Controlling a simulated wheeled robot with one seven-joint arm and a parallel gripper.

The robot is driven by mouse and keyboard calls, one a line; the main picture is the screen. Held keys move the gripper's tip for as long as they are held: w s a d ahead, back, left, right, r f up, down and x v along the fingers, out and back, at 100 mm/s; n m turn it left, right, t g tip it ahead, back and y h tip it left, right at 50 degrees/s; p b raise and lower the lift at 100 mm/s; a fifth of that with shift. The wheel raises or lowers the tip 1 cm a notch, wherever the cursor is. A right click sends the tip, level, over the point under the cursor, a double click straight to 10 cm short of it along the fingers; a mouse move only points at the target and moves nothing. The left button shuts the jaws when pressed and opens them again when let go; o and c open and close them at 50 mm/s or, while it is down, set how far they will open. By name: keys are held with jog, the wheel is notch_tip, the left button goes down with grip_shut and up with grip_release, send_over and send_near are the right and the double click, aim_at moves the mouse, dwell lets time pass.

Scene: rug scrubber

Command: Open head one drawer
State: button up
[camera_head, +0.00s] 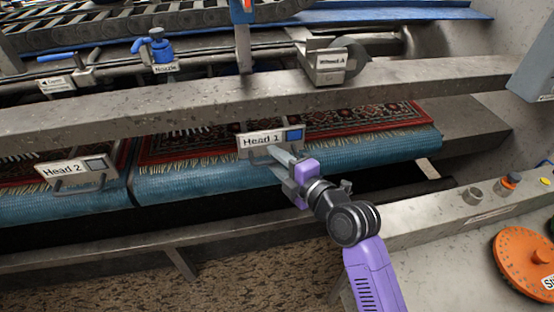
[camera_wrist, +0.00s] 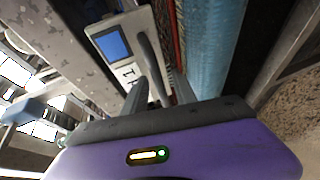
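The Head 1 drawer front (camera_head: 262,146) is a pale plate with a "Head 1" label and a small blue screen, set at the edge of a blue roll under a patterned rug. It also shows in the wrist view (camera_wrist: 110,62). Its grey bar handle (camera_wrist: 150,62) stands out from the plate. My gripper (camera_head: 277,154) is at this handle. In the wrist view, my gripper's fingers (camera_wrist: 160,88) look apart, with the handle reaching between them. I cannot tell whether either finger touches the handle. How far the drawer is out cannot be told.
The Head 2 front (camera_head: 78,173) with its own handle is at the left. A thick metal beam (camera_head: 190,105) runs just above both fronts, and a lower rail (camera_head: 150,238) runs below. A control panel with an orange dial (camera_head: 527,265) is at the right.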

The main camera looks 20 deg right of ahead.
grip_shut()
dwell(1.3)
